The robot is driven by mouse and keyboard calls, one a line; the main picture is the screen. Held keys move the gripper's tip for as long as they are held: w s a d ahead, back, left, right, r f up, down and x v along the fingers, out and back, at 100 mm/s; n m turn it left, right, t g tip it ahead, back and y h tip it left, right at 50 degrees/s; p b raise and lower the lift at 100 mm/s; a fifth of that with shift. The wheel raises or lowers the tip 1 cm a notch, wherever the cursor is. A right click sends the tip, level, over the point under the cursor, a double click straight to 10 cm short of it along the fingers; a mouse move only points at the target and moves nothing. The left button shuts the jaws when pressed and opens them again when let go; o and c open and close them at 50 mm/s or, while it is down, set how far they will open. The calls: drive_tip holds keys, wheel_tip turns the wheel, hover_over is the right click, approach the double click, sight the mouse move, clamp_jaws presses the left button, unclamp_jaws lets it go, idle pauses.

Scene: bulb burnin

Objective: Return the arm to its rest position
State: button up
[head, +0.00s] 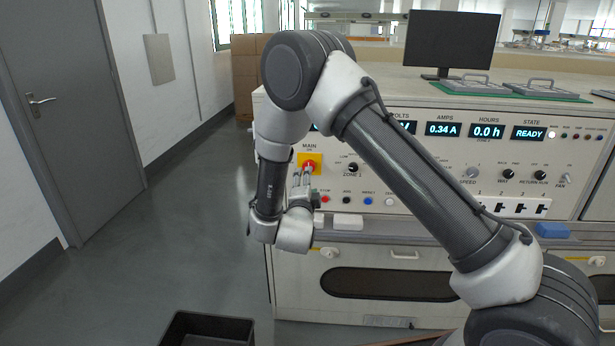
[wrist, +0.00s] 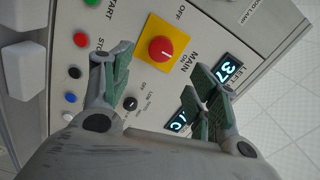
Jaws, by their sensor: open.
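My gripper (head: 302,178) is in front of the control panel's left end, at the red MAIN knob on its yellow plate (head: 311,158). In the wrist view my gripper's two fingers (wrist: 158,85) stand wide apart with nothing between them. The red MAIN knob (wrist: 161,49) shows just beyond the fingertips, with its white mark and the OFF and ON labels around it. I cannot tell whether a finger touches it. My arm is bent, with its elbow high and the wrist hanging down at the panel.
The panel (head: 430,170) has lit displays reading 0.34 A, 0.0 h and READY. A black bin (head: 208,328) stands on the floor at lower left. A monitor (head: 450,42) and grey trays (head: 470,85) sit on top. Floor (head: 180,220) left of the bench is clear up to the door (head: 70,110).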

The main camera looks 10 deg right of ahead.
drive_tip(key=shift+v, duration=0.95)
